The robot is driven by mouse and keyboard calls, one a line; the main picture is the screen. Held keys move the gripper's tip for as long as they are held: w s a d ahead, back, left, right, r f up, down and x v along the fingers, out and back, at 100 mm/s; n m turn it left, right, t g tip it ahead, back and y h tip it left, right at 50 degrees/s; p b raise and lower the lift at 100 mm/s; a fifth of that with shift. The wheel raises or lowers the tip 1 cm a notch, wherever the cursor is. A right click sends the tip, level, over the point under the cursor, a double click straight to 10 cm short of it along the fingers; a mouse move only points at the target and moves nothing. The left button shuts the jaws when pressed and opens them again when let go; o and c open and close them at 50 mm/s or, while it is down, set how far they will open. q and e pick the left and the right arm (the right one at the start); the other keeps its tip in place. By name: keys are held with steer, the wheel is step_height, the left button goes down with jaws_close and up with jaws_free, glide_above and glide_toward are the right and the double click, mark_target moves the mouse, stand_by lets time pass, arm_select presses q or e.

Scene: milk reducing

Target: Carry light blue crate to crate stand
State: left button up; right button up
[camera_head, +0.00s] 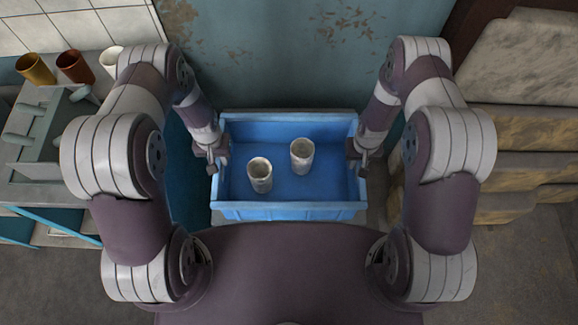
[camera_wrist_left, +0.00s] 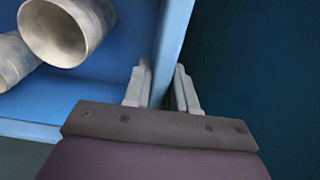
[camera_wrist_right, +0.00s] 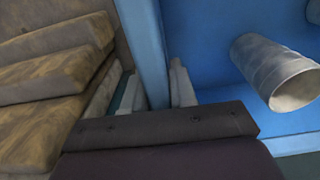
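The light blue crate (camera_head: 290,210) is in the middle of the head view, in front of my body, with two whitish cups inside: one (camera_head: 260,175) left of centre, one (camera_head: 302,156) further back to the right. My left gripper (camera_head: 217,163) is at its left side wall, my right gripper (camera_head: 358,164) at its right side wall. In the left wrist view the fingers sit on both sides of the crate wall (camera_wrist_left: 168,45), closed on it; the right wrist view shows the same at the other wall (camera_wrist_right: 147,45). What is under the crate is hidden. I cannot identify a crate stand.
A worn blue-green wall (camera_head: 290,55) is behind the crate. At left, a grey shelf unit (camera_head: 35,195) holds several cups, including an orange one (camera_head: 36,69) and a brown one (camera_head: 74,66). Stacked stone-like slabs (camera_head: 530,130) are at right. Floor (camera_head: 530,265) is bare at lower right.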

arm_select(q)
steer(key=o, duration=0.4)
steer(key=shift+r, duration=0.1)
steer(key=shift+c, duration=0.2)
arm_select(e)
steer(key=o, duration=0.4)
steer(key=shift+r, duration=0.1)
steer(key=shift+c, duration=0.2)
arm_select(q)
steer(key=shift+r, duration=0.1)
arm_select(e)
steer(key=shift+r, duration=0.25)
step_height(320, 180, up, 11)
steer(key=shift+r, duration=0.2)
arm_select(q)
step_height(320, 180, up, 12)
arm_select(e)
steer(key=shift+r, duration=0.1)
arm_select(q)
steer(key=shift+s, duration=0.1)
arm_select(e)
steer(key=shift+s, duration=0.15)
